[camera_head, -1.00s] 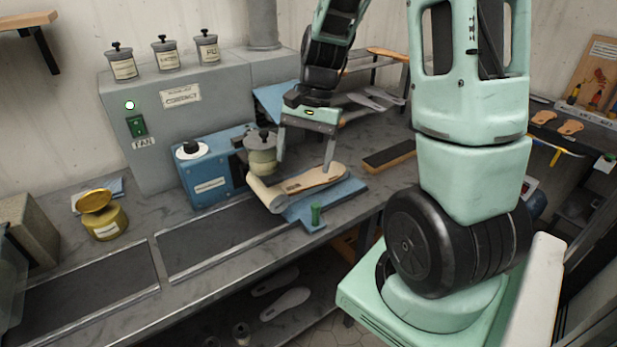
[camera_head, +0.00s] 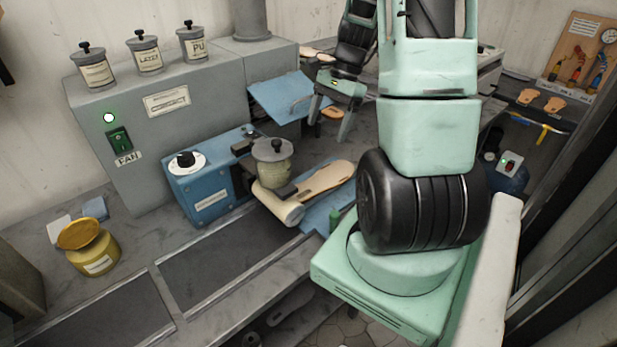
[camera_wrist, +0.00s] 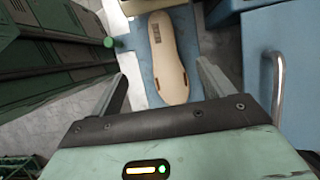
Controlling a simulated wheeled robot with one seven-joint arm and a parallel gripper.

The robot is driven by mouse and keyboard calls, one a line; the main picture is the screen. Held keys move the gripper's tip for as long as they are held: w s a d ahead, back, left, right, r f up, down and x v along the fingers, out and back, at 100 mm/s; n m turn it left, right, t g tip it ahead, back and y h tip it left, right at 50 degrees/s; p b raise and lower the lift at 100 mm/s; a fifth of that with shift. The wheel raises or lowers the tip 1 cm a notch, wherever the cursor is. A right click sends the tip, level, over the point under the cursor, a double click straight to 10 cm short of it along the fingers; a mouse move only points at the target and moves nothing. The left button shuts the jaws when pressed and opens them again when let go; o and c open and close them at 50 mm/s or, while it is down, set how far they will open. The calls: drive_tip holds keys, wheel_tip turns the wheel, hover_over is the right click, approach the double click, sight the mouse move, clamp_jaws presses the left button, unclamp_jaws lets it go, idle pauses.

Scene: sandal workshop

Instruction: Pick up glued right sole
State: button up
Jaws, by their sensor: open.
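A tan sole (camera_head: 325,178) lies flat on a blue board (camera_head: 318,218) on the workbench, beside a beige roll (camera_head: 270,203). In the wrist view the sole (camera_wrist: 167,62) is lengthwise between and beyond my fingers, with dark printing at its far end and two small brown marks near its near end. My gripper (camera_head: 330,124) is open and empty, above the bench behind the sole's far end and apart from it. I cannot tell from these frames whether this sole is glued or which foot it is for.
A blue machine (camera_head: 205,190) and a lidded grey pot (camera_head: 272,160) stand left of the sole. A green peg (camera_head: 335,215) stands at the board's near edge. A tilted blue panel (camera_head: 285,97) is behind. A yellow tin (camera_head: 90,247) stands at the left.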

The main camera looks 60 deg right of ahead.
drive_tip(key=p, duration=0.3)
approach(305, 190)
drive_tip(key=shift+x, duration=1.1)
drive_tip(key=shift+p+x, duration=0.9)
drive_tip(key=shift+x, duration=1.95)
drive_tip(key=c, duration=1.2)
drive_tip(key=shift+d, duration=0.1)
